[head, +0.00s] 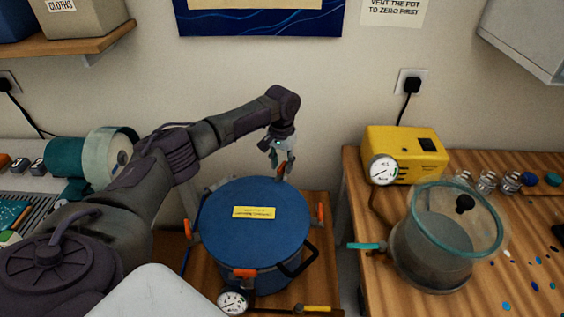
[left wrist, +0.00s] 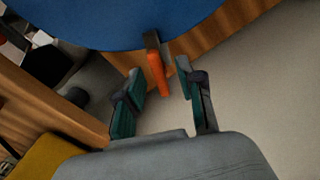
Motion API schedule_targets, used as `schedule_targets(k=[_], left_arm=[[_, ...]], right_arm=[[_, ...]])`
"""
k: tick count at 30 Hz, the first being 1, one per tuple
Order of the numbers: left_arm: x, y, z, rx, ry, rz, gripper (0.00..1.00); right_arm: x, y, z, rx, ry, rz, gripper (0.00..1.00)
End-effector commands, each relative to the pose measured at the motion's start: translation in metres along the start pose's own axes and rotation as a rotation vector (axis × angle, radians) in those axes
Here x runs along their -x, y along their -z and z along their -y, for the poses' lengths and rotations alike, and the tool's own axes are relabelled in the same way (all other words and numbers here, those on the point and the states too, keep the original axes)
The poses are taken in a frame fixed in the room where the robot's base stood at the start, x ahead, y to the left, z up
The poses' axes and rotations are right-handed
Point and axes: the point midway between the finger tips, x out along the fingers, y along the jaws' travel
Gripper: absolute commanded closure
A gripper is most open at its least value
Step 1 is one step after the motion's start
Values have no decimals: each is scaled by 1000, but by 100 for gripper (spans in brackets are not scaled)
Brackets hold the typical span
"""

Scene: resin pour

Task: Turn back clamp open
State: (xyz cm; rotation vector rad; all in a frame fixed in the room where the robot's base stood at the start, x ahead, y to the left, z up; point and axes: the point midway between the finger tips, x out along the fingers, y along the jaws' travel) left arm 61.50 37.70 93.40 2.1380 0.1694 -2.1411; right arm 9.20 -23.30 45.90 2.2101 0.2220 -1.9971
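The blue-lidded pot (head: 235,212) stands on a wooden bench, with a yellow label on its lid. The back clamp's orange handle (head: 281,171) is at the far rim, partly hidden by my left gripper (head: 285,167). In the left wrist view the orange handle (left wrist: 158,75) points out from the blue lid (left wrist: 110,22), between the fingertips of my left gripper (left wrist: 160,78). The fingers are open, with gaps on both sides of the handle. Other orange clamps are at the left (head: 188,229), right (head: 320,213) and front (head: 243,272) of the rim. My right gripper is not in view.
A pressure gauge (head: 233,301) and a black handle (head: 298,262) are at the pot's front. A yellow pump (head: 405,152) and a clear vacuum chamber (head: 440,250) stand on the right bench (head: 380,290). The wall is close behind the pot.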

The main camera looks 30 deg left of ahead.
Motion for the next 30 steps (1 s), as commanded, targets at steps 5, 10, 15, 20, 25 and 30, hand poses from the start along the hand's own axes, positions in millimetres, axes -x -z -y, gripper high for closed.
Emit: schedule_targets(k=[5,10,15,20,25,30], left_arm=[[0,0,0,0,0,0,62],[0,0,0,-1,0,0,91],[0,0,0,0,0,0,100],[1,0,0,-4,-1,-1,100],[1,0,-1,-38,-1,0,100],[2,0,-1,-125,-3,0,100]], right_arm=[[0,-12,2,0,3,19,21],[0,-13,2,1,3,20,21],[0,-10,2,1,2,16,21],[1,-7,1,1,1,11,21],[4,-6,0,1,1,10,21],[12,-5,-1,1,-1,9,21]])
